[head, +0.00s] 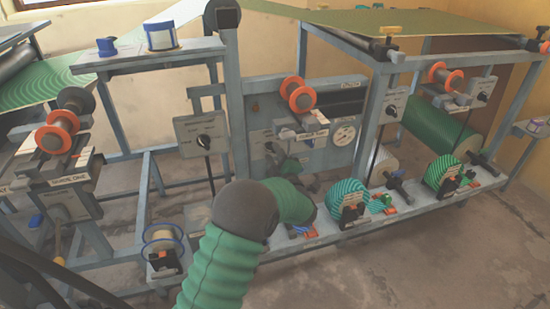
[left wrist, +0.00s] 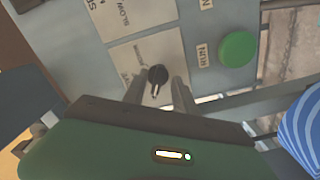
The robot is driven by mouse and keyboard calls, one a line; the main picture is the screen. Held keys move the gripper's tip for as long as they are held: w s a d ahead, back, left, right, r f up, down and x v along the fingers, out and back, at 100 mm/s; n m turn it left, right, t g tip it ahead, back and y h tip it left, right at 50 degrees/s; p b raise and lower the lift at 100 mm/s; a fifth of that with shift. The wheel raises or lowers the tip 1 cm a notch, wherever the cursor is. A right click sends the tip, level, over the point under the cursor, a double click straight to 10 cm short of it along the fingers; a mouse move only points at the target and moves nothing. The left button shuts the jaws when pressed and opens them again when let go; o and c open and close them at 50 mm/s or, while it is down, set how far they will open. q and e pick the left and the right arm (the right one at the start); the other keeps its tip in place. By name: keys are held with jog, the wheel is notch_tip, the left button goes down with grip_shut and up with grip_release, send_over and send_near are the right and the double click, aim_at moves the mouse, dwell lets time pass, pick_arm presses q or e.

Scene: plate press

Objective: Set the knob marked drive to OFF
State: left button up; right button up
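In the left wrist view a small black knob (left wrist: 157,75) with a pale pointer line sits on a light label plate of a grey panel. Its pointer aims toward the bottom of the picture. I cannot read a drive or OFF mark near it. My left gripper (left wrist: 158,87) is open, its two fingers on either side of the knob with a gap visible at each side. In the head view my left gripper (head: 291,166) is at the grey panel (head: 262,140) in the middle of the machine, and my arm partly hides the area. My right gripper is not in view.
A green button (left wrist: 237,49) marked RUN is close to the knob. A blue striped roll (left wrist: 303,130) is at lower right. Open floor lies in front.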

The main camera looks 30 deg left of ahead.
pick_arm(q)
jog(key=p+v, duration=0.4)
jog(key=v, duration=1.3)
jog(key=shift+p, duration=0.35)
jog(key=shift+w, duration=0.15)
jog(key=d+f+m+h, duration=0.5)
jog(key=d+m+h, duration=0.4)
jog(key=m+h, duration=0.25)
jog(key=s+f+m+g+h, duration=0.15)
jog(key=s+m+g, duration=0.35)
jog(key=s, duration=0.6)
jog(key=s+f+m+g+h, duration=0.1)
jog(key=s+f+m+g, duration=0.25)
jog(key=s+m, duration=0.45)
notch_tip(320, 180, up, 32)
jog(key=s+n+p, duration=0.2)
jog(key=p, duration=2.9)
jog(key=shift+a+g+p, duration=0.3)
jog(key=shift+g+p, duration=0.05)
jog(key=shift+p, duration=0.05)
